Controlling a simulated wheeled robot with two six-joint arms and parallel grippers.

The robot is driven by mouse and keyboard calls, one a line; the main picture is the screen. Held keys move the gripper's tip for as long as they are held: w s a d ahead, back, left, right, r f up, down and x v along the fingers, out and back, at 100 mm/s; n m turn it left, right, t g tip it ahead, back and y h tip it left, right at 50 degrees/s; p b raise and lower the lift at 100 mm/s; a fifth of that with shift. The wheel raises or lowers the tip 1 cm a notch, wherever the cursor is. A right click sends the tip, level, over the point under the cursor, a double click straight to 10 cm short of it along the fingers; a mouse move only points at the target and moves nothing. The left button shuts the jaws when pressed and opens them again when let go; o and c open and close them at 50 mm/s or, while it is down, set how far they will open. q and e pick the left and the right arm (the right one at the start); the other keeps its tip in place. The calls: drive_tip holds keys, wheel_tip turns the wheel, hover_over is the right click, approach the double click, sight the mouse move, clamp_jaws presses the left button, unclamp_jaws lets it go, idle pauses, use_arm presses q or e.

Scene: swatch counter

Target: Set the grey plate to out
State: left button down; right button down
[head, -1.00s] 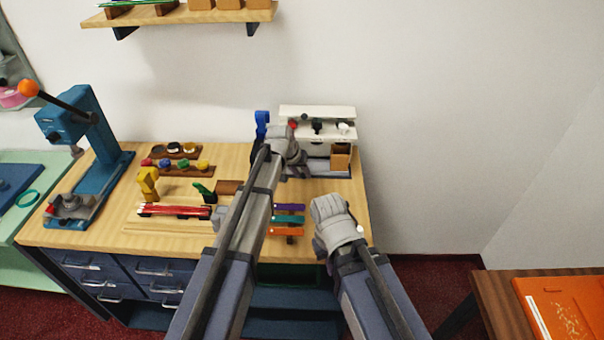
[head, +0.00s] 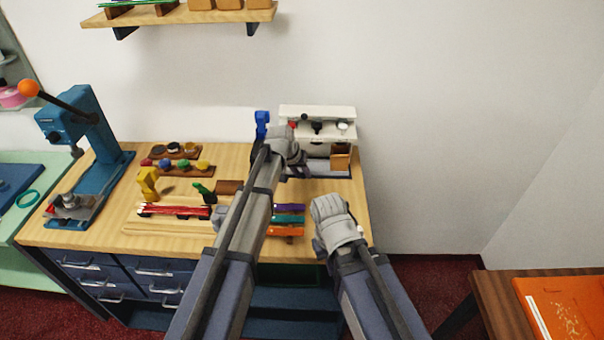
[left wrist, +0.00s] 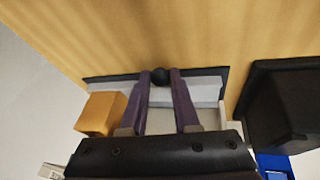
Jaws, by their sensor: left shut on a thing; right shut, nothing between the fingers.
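The grey plate (left wrist: 208,88) has a dark front edge and a round black knob (left wrist: 160,76) at that edge, seen in the left wrist view. In the head view the plate (head: 318,165) lies low at the front of the white unit (head: 318,112), partly hidden behind my left gripper. My left gripper (left wrist: 160,73) is shut on the knob, with a purple finger on each side; it also shows in the head view (head: 294,170), where its fingertips are hard to make out. My right gripper (head: 330,205) is shut and empty, apart from the plate, over the counter's front right.
An orange-brown block (left wrist: 101,113) stands close beside the plate; it also shows in the head view (head: 341,158). A blue object (head: 262,125) is left of the unit. Coloured strips (head: 288,220) lie near the counter front. A blue press (head: 85,150) stands far left.

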use_arm(q)
drive_tip(key=s, duration=1)
drive_tip(key=c, duration=0.7)
unclamp_jaws()
drive_tip(key=shift+o, duration=0.2)
drive_tip(key=shift+r, duration=0.1)
drive_tip(key=p+v, duration=0.7)
drive_tip(key=shift+s+r, duration=0.15)
drive_tip(key=shift+r, duration=0.2)
drive_tip(key=shift+a, duration=0.1)
drive_tip(key=shift+f, duration=0.1)
